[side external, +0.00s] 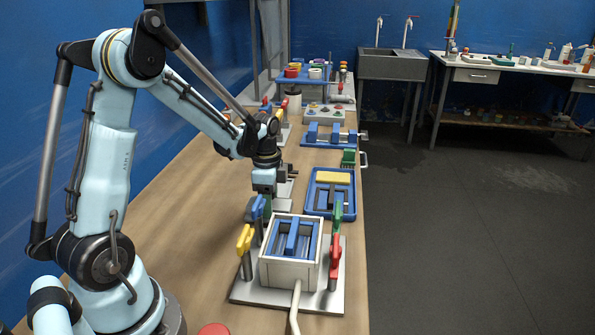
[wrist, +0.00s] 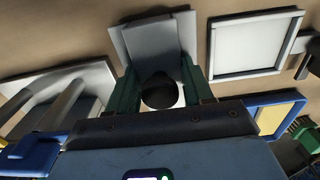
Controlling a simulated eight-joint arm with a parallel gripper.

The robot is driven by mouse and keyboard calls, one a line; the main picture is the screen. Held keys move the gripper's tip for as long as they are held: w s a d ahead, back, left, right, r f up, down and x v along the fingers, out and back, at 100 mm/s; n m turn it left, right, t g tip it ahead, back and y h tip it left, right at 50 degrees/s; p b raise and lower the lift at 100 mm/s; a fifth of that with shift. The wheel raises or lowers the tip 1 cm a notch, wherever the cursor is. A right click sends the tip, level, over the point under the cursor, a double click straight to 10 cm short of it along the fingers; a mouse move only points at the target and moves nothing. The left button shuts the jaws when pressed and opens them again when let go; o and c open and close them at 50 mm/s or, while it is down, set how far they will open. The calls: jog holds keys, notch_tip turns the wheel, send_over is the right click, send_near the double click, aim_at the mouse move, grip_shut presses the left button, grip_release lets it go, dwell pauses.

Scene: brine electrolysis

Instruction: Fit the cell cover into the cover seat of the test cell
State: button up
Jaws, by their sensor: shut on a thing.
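The test cell (side external: 284,272) is a pale box on a grey base plate at the front of the bench. Its top shows a blue frame with a raised blue bar (side external: 292,236) across the middle; I cannot tell whether this is the cover or part of the cell. My gripper (side external: 267,207) is low over the bench, behind the cell. In the wrist view its green fingers (wrist: 161,92) are shut around a dark round piece (wrist: 160,88) with a pale patch below it. I cannot tell whether this piece belongs to the cell cover.
A blue tray (side external: 310,205) with a yellow block is right of my gripper. A pale square frame (wrist: 213,48) lies nearby in the wrist view. Bare bench lies left of the base plate.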

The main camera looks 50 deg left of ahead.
notch_tip(320, 180, up, 9)
jog(key=shift+r, duration=0.1)
notch_tip(320, 180, up, 15)
jog(key=s+d+m, duration=0.4)
jog(key=d+m, duration=0.2)
jog(key=d, duration=0.3)
jog(key=s+d+m, duration=0.4)
jog(key=d+m, duration=0.2)
jog(key=d, duration=0.3)
jog(key=s+d+m, duration=0.4)
jog(key=d+m, duration=0.2)
jog(key=d, duration=0.3)
send_over(293, 231)
notch_tip(293, 231, down, 12)
jog(key=shift+f, duration=2.15)
jog(key=shift+f, duration=0.1)
